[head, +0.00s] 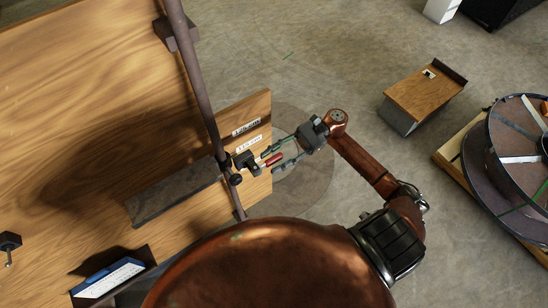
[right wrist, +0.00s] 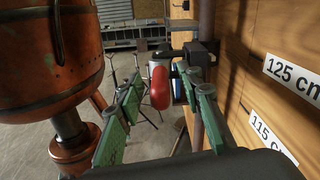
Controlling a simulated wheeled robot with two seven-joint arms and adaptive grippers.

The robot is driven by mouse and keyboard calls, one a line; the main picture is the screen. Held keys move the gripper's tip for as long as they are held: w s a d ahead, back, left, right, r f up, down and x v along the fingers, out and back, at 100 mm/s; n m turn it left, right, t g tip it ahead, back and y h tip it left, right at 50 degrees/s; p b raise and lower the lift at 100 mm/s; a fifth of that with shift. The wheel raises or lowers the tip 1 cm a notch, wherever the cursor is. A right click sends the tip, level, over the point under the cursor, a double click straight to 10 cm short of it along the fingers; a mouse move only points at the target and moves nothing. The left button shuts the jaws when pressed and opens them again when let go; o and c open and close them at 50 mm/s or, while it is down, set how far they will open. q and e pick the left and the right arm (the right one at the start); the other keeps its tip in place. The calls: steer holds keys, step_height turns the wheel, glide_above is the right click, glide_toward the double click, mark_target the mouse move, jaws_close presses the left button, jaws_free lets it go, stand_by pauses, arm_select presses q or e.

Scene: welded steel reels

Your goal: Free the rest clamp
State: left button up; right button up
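The rest clamp (head: 245,161) is a small black block with a round knob on a dark upright post (head: 203,105), in front of a wooden board. Its red handle (head: 273,159) points right, toward my right gripper. In the right wrist view the clamp (right wrist: 196,52) sits on the post, and the red handle (right wrist: 160,88) shows between the green finger pads. My right gripper (right wrist: 164,90) is open, one finger on each side of the handle. Gaps show on both sides of the handle in the right wrist view. My left gripper is in neither view.
The wooden board (head: 259,107) carries 125 cm and 115 cm labels and stands close beside the right gripper. A wood-topped box (head: 424,94) and a large reel (head: 515,150) on a pallet are at the right. Floor between them is clear.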

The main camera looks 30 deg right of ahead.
jaws_close()
stand_by(0.6)
